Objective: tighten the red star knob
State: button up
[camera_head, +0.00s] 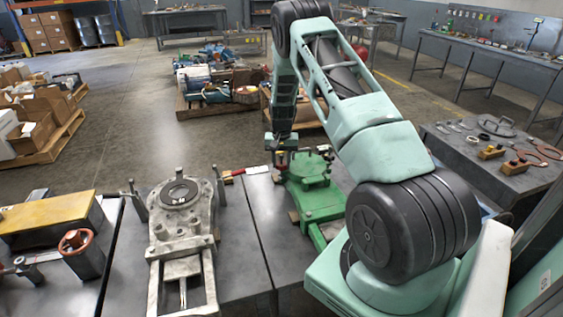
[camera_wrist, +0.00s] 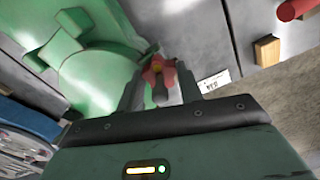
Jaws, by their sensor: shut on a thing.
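In the head view my gripper (camera_head: 281,158) points down at the far left corner of the green fixture (camera_head: 312,170). The knob is mostly hidden there by the fingers. How far the knob is screwed in cannot be told.
A grey cast fixture (camera_head: 180,225) stands left of the green one on the dark bench. A red-handled tool (camera_head: 247,171) lies just left of my gripper. A wooden block (camera_wrist: 267,50) and a white label (camera_wrist: 213,81) show in the wrist view.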

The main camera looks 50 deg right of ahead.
jog(key=shift+m, duration=0.3)
jog(key=o, duration=1)
notch_tip(320, 180, up, 18)
jog(key=b, duration=0.1)
jog(key=shift+f, duration=0.25)
